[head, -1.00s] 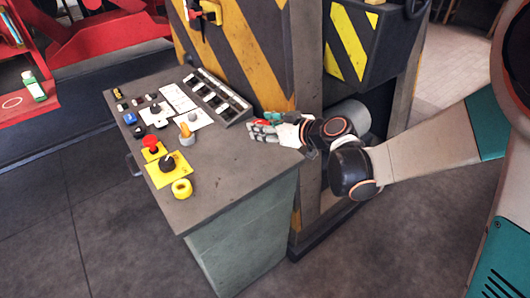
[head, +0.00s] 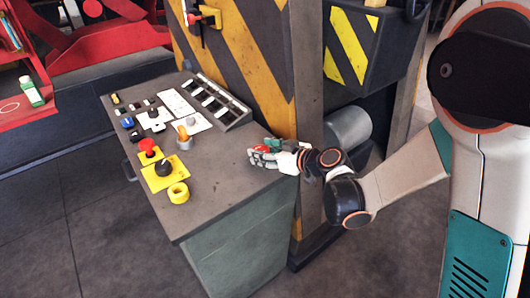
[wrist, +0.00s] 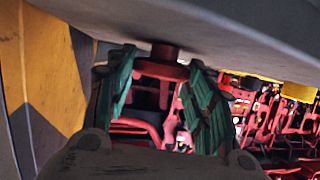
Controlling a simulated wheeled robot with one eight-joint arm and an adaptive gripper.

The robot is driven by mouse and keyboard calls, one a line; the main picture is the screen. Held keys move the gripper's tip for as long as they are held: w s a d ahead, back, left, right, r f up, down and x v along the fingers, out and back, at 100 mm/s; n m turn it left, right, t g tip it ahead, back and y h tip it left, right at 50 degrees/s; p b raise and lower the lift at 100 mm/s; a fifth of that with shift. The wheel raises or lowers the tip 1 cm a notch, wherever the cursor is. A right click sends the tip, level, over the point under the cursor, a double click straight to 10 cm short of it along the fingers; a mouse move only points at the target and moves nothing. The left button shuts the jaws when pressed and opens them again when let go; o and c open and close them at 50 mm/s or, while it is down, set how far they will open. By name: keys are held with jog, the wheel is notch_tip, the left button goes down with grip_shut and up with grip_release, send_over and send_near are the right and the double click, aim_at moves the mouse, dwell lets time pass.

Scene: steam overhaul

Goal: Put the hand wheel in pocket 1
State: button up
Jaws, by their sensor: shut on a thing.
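My gripper (head: 258,153) is over the right edge of the grey console top (head: 205,205) in the head view. Its green-padded fingers are shut on a small red thing (head: 262,148), which I take to be the hand wheel. In the wrist view the fingers (wrist: 158,85) stand on both sides of the red hand wheel (wrist: 162,70), with a stub reaching up to a large grey surface. I cannot tell if it touches that surface. A dark strip with several light-coloured slots (head: 216,103) lies at the console's back edge. No pocket number is readable.
The console carries a red mushroom button (head: 148,146), a black knob on a yellow plate (head: 164,170), a yellow ring (head: 178,193) and an orange-tipped lever (head: 183,137). A black-and-yellow striped cabinet (head: 255,60) stands behind.

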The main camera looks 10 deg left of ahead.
jog(key=shift+f, duration=0.2)
jog(key=o, duration=1.3)
jog(key=shift+r, duration=0.1)
jog(key=shift+r, duration=0.1)
jog(key=shift+d+r, duration=0.1)
jog(key=shift+r, duration=0.05)
jog(key=p+v, duration=0.3)
jog(key=v, duration=0.8)
jog(key=shift+s+d, duration=0.25)
jog(key=shift+d, duration=0.05)
jog(key=shift+r, duration=0.15)
jog(key=s+d+r+m+h, duration=0.2)
jog(key=d, duration=0.1)
jog(key=s+d+r+m+h, duration=0.2)
jog(key=d, duration=0.2)
jog(key=s+d+r+m+h, duration=0.2)
jog(key=s+d, duration=0.1)
jog(key=d, duration=0.1)
jog(key=shift+o, duration=0.4)
jog(key=s+d+r+m+h, duration=0.3)
jog(key=s+d+m+h, duration=0.2)
jog(key=s+d, duration=0.6)
jog(key=shift+s+d+m+h, duration=0.3)
jog(key=shift+d+m, duration=0.1)
jog(key=shift+d, duration=0.5)
